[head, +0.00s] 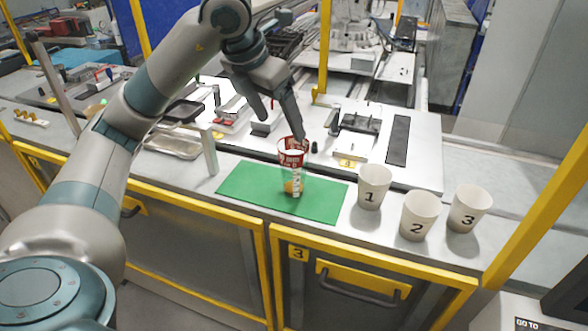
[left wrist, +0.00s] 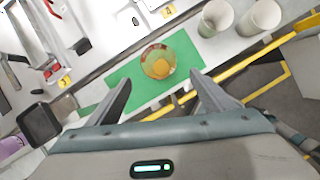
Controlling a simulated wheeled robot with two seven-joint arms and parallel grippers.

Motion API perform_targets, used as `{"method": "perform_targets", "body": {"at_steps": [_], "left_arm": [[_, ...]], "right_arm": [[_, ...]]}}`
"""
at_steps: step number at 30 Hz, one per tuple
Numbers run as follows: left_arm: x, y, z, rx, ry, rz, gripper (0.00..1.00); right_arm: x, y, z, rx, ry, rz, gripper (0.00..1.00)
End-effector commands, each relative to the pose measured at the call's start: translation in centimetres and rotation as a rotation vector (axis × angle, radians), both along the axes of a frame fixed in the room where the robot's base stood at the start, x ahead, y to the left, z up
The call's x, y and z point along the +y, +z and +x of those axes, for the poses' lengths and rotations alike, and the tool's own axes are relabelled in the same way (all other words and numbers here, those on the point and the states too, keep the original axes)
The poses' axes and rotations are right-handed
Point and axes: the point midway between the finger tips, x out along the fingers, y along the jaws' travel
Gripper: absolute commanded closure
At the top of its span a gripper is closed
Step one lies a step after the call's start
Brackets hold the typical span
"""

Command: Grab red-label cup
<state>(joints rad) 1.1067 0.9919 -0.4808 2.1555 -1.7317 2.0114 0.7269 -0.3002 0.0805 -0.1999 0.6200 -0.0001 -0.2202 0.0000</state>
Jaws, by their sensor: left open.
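The red-label cup (head: 292,165) is a clear cup with a red and white band at its top. It stands upright on a green mat (head: 240,182), with something orange-yellow low inside it. My left gripper (head: 283,126) is open and empty, above the cup's rim. In the left wrist view, the cup (left wrist: 158,63) shows from above, just beyond and between the two spread fingertips (left wrist: 162,78). I cannot tell whether a finger touches the rim. My right gripper is not in view.
White cups numbered 1 (head: 373,187), 2 (head: 418,216) and 3 (head: 468,208) stand to the right of the mat. Behind are a metal tray (head: 174,146) and a white board (head: 425,150) with fixtures. A yellow-edged counter front (head: 200,219) lies nearest me.

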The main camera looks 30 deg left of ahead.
Motion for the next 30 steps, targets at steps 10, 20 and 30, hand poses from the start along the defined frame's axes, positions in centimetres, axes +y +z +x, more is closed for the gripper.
{"method": "perform_targets", "body": {"at_steps": [10, 20, 30], "left_arm": [[-0.2, -1.8, 0.7, 0.004, -0.002, -0.003, 0.25], [-0.5, -5.3, 2.1, 0.005, -0.002, -0.005, 0.25], [-0.7, -9.4, 3.8, 0.005, -0.001, -0.002, 0.25]], "right_arm": [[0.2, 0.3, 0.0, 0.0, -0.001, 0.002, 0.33], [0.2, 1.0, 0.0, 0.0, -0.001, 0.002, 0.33], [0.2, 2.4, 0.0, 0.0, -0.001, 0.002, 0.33]]}}
